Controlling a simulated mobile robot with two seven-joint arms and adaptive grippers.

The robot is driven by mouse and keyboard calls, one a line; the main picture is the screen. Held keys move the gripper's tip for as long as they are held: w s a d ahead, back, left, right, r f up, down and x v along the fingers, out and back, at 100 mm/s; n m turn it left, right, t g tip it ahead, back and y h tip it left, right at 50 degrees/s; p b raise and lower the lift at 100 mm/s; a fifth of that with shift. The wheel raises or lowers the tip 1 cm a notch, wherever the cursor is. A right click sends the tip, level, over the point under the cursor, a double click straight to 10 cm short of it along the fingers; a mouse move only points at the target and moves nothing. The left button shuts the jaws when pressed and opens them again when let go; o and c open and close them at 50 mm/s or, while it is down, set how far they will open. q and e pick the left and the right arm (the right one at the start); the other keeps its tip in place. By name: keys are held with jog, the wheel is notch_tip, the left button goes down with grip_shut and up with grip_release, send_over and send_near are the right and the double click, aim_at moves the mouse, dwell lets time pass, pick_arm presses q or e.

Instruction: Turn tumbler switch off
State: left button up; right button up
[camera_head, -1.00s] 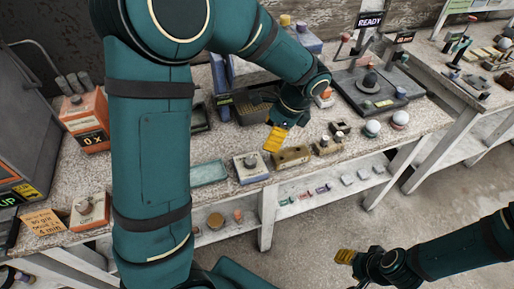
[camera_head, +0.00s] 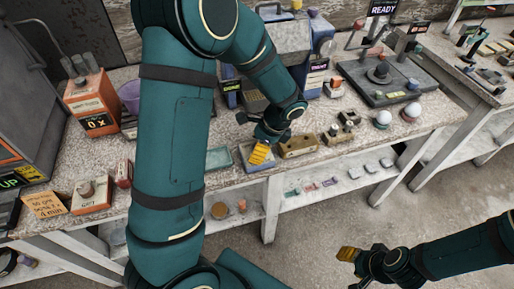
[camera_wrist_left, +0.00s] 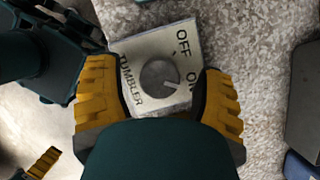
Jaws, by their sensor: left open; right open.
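The tumbler switch (camera_wrist_left: 135,54) is a pale grey box lettered TUMBLER, OFF and ON, with a round grey knob (camera_wrist_left: 158,76) on top. In the left wrist view the knob's light pointer mark points toward the ON side. My left gripper (camera_head: 260,152) is open, its yellow fingers above the switch and partly covering it in the head view. In the left wrist view the fingers flank the knob; contact cannot be told. My right gripper (camera_head: 348,254) is open and empty, out over the floor, away from the table.
A brown box with knobs (camera_head: 298,146) stands just right of the switch, and a shallow green tray (camera_head: 218,158) lies to its left. White spheres (camera_head: 412,109) sit further right.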

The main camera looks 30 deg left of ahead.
pick_arm(q)
jog(key=shift+f, duration=0.1)
grip_shut()
jog(key=shift+n, duration=0.3)
jog(key=n+g+p, duration=0.1)
jog(key=n, duration=0.1)
jog(key=shift+a+n+h, duration=0.1)
jog(key=shift+n+h, duration=0.2)
jog(key=n+g+p, duration=0.1)
jog(key=n, duration=0.1)
jog(key=shift+s+n+h, duration=0.1)
jog(key=shift+n+h, duration=0.3)
jog(key=n+p, duration=0.1)
jog(key=n, duration=0.1)
jog(key=n+h+p, duration=0.1)
jog(key=n, duration=0.1)
jog(key=shift+g+h, duration=0.3)
jog(key=shift+n+h+p, duration=0.35)
jog(key=shift+n+h, duration=0.25)
jog(key=shift+n, duration=1.2)
